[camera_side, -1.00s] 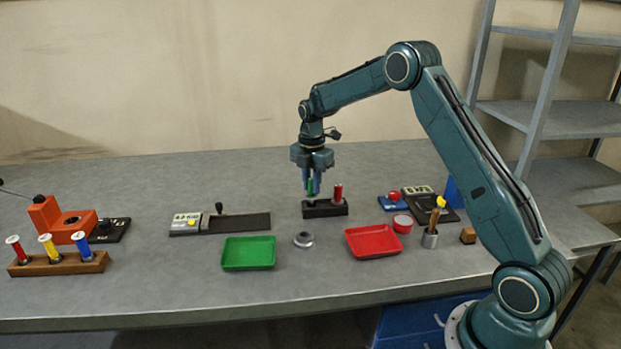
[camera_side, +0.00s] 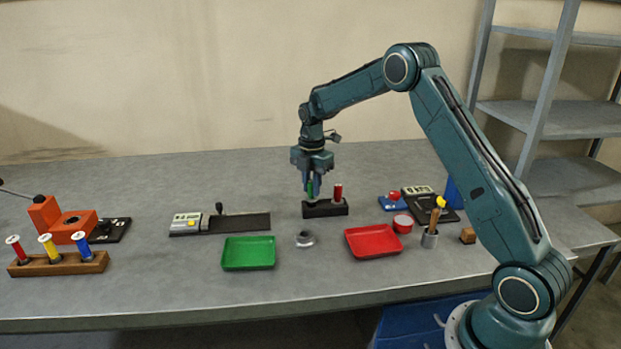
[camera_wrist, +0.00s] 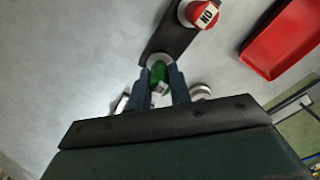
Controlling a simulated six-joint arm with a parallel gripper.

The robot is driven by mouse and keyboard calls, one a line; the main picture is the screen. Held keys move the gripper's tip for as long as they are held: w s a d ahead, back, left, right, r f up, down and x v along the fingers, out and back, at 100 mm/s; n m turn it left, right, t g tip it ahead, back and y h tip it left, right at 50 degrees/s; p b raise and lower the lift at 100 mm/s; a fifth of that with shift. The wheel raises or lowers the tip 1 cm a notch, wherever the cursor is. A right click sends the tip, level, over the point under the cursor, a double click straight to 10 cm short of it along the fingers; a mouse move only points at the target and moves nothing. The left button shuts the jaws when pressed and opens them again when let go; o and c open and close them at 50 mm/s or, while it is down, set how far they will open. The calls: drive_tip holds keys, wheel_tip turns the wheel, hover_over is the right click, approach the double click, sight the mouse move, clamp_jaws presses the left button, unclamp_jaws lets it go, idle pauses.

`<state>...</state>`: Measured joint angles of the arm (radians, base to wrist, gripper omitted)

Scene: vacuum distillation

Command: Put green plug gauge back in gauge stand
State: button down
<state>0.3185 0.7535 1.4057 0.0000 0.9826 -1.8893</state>
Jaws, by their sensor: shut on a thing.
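The green plug gauge (camera_side: 310,190) is upright between the fingers of my gripper (camera_side: 313,188), which is shut on it. The black gauge stand (camera_side: 326,209) is directly below, and the gauge is over its left end. A red plug gauge (camera_side: 338,192) stands upright in the stand's right end. In the wrist view the green gauge (camera_wrist: 159,72) sits between my fingertips (camera_wrist: 160,88), at the near end of the dark stand (camera_wrist: 172,40); the red gauge (camera_wrist: 204,14), marked "NO", is at the far end. Whether the green gauge's lower end is inside its hole is hidden.
A green tray (camera_side: 248,253), a small metal ring (camera_side: 305,239) and a red tray (camera_side: 373,242) lie in front of the stand. A grey measuring device (camera_side: 220,222) is to the left. A cup with a brush (camera_side: 430,239) and a scale (camera_side: 425,200) are to the right.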

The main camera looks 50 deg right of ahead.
drive_tip(key=shift+f, duration=1)
idle(1.8)
drive_tip(key=c, duration=0.6)
unclamp_jaws()
drive_tip(key=shift+c, duration=0.2)
drive_tip(key=shift+r, duration=0.25)
drive_tip(key=shift+r, duration=3.3)
